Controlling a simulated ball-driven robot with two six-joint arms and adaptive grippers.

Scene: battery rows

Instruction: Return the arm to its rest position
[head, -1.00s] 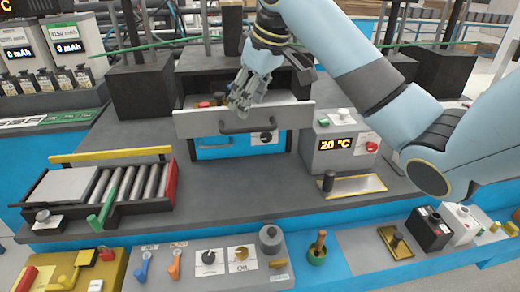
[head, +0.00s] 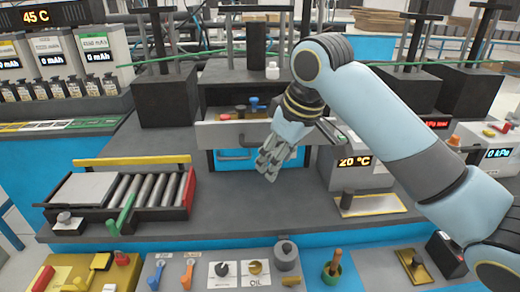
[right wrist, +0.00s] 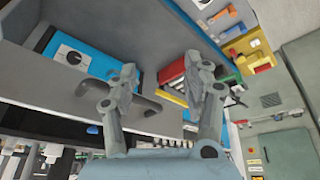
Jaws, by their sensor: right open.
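My right gripper (head: 269,170) hangs in the air in front of the pulled-out grey drawer, over the dark worktop, fingers pointing down. It is open and empty. In the right wrist view its two fingers (right wrist: 160,82) stand apart, with nothing between them. My right arm comes in from the right and is bent at the elbow. The grey drawer (head: 220,134) has small coloured items in it, including a blue one (head: 257,104). Its dark handle (right wrist: 140,100) shows behind the fingers in the right wrist view. The left gripper is not in view.
A grey 20 °C box (head: 347,176) stands right of the drawer, partly behind my arm. A roller tray (head: 187,190) lies at the left. A front panel (head: 205,272) carries knobs and levers. The worktop (head: 250,210) below my gripper is clear.

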